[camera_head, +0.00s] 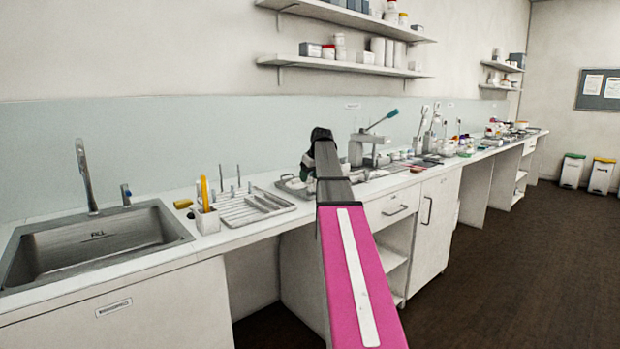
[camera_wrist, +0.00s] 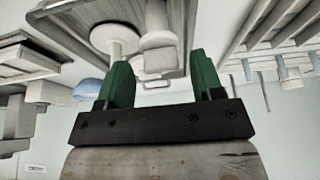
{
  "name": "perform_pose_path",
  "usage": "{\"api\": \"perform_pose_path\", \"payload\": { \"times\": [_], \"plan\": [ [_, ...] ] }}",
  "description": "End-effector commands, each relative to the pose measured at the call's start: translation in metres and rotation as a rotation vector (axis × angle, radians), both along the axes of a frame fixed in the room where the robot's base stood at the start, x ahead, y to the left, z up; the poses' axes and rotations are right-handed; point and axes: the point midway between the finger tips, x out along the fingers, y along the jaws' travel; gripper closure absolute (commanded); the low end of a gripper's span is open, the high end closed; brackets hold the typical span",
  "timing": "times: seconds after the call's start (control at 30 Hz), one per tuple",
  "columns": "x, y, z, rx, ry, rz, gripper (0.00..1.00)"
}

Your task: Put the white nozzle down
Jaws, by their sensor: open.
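My gripper (camera_wrist: 160,72) is open, with its two green fingers spread apart. In the wrist view, which looks upside down, a white piece with a round flange (camera_wrist: 114,36) and a pale cylindrical piece (camera_wrist: 158,42) are on a grey metal tray (camera_wrist: 78,42) just beyond the fingertips. I cannot tell for certain which of them is the white nozzle. The pale cylinder shows in the gap between the fingers; contact is not clear. In the head view my gripper (camera_head: 307,170) is over the same tray (camera_head: 283,186), and my arm hides much of it.
A slotted drying rack (camera_head: 245,208), a white pen cup (camera_head: 207,221) and a sink (camera_head: 95,245) are to the left. A lever press (camera_head: 372,145) stands close on the right, with many small items farther along the counter. Wall shelves (camera_head: 345,67) hang above.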

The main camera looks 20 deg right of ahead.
Motion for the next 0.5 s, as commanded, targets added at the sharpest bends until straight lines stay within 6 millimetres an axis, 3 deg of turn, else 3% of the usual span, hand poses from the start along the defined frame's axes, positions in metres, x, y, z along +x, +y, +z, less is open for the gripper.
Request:
{"api": "perform_pose_path", "payload": {
  "times": [0.5],
  "plan": [
    [-0.032, -0.011, 0.082, 0.0, -0.002, 0.0, 0.39]
  ]
}}
